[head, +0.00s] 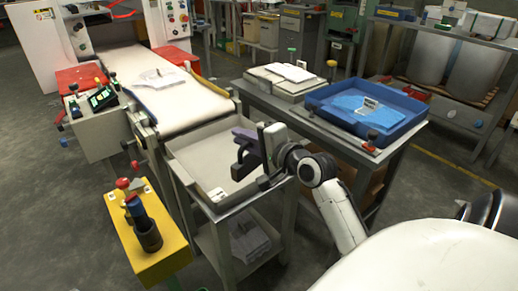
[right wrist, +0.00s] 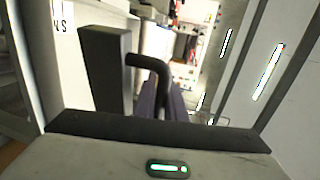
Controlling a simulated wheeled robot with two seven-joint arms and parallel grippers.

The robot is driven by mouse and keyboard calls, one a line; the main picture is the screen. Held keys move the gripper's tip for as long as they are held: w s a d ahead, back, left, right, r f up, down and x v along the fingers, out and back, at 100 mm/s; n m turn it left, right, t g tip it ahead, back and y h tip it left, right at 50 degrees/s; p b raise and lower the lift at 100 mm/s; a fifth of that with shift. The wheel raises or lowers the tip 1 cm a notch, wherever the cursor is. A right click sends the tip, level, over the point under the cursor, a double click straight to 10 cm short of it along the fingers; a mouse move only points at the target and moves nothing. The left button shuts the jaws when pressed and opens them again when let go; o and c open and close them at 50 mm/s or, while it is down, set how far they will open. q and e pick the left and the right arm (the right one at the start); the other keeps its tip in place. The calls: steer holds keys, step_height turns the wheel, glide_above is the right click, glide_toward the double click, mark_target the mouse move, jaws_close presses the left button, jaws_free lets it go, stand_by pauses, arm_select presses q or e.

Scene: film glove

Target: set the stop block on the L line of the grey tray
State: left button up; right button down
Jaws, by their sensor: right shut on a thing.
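The grey tray (head: 190,163) stands at the near end of the conveyor. A small white tag (head: 217,194) with a dark mark sits at its front; I cannot read it surely. My right gripper (head: 250,158) is over the tray's right side, shut on the dark purple stop block (head: 244,134). The block appears held above the tray floor; the gap beneath it is unclear. In the right wrist view the purple block (right wrist: 177,103) shows beyond a black bent bar (right wrist: 150,62) and a dark finger pad (right wrist: 105,70). My left gripper is not in view.
A blue bin (head: 400,115) and a pale stack (head: 290,72) stand on the bench to the right. A yellow stand (head: 150,262) with a dark cup and red knob is at the near left. The conveyor belt (head: 185,100) adjoins the tray's far side.

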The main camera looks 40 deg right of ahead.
steer(key=w+d+f+m+h+b, duration=0.2)
steer(key=w+d+f+h+b, duration=0.15)
steer(key=d, duration=0.35)
steer(key=shift+g, duration=0.3)
step_height(320, 180, down, 10)
steer(key=shift+w+r+b, duration=0.1)
steer(key=shift+b, duration=1.1)
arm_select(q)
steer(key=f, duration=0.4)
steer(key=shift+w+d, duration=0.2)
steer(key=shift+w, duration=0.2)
arm_select(e)
steer(key=shift+f, duration=0.25)
steer(key=c, duration=2.2)
jaws_free()
steer(key=shift+f+y, duration=0.25)
steer(key=shift+f, duration=0.05)
steer(key=shift+o, duration=0.5)
